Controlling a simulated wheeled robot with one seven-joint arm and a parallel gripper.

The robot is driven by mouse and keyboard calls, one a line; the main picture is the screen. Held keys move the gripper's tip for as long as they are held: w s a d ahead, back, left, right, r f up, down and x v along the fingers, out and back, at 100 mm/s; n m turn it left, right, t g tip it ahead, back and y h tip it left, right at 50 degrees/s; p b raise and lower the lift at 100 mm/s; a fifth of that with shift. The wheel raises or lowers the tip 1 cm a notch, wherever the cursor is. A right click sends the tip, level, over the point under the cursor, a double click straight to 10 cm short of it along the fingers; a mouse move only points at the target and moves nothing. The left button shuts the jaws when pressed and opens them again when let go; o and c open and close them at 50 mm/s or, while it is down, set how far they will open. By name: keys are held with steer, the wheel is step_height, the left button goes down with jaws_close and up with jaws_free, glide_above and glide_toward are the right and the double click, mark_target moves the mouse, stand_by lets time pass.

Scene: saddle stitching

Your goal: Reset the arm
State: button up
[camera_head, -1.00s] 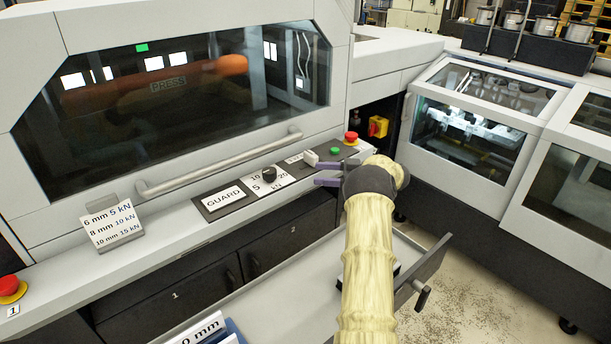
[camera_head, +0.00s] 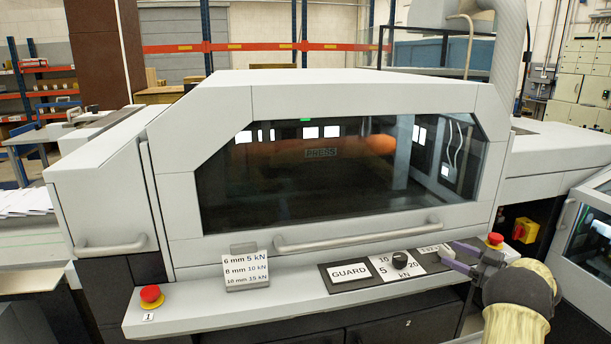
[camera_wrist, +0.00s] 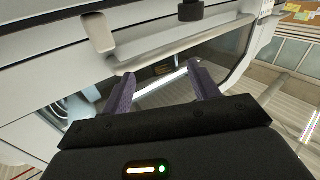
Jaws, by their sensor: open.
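My gripper (camera_head: 452,256) is at the right end of the press's control ledge in the head view. Its two purple fingers are apart, with nothing visible between them. My arm in its pale yellow sleeve comes in from the lower right, its lower part cut off by the frame. In the wrist view my gripper (camera_wrist: 161,70) also shows open, its fingers spread before the press front. A black knob (camera_wrist: 190,10) and a pale lever-like part (camera_wrist: 98,34) show beyond the fingers. I cannot tell whether the fingers touch the panel.
The press (camera_head: 340,97) has a closed window with a long handle (camera_head: 358,238). The ledge bears a GUARD label (camera_head: 349,272), a dial (camera_head: 399,260), a sign card (camera_head: 245,270) and red stop buttons at left (camera_head: 150,296) and right (camera_head: 494,240). A yellow-red switch (camera_head: 525,230) is at right.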

steer(key=w+a+r+m+t+h+p, duration=0.35)
steer(key=a+r+m+h, duration=0.4)
steer(key=h, duration=0.55)
steer(key=s+a+f+g+p, duration=0.1)
steer(key=s+a+f+g, duration=0.2)
steer(key=s+a, duration=0.3)
steer(key=s+a+f+m+g, duration=0.1)
steer(key=s+a+f+g, duration=0.2)
steer(key=s, duration=1.3)
steer(key=s+a+f+m+g+p, duration=0.1)
steer(key=s+a+f+g, duration=0.2)
steer(key=s+a+g, duration=0.5)
steer(key=s+a, duration=0.3)
steer(key=s, duration=0.1)
steer(key=shift+a+p, duration=0.2)
steer(key=shift+p, duration=0.1)
steer(key=shift+m, duration=0.25)
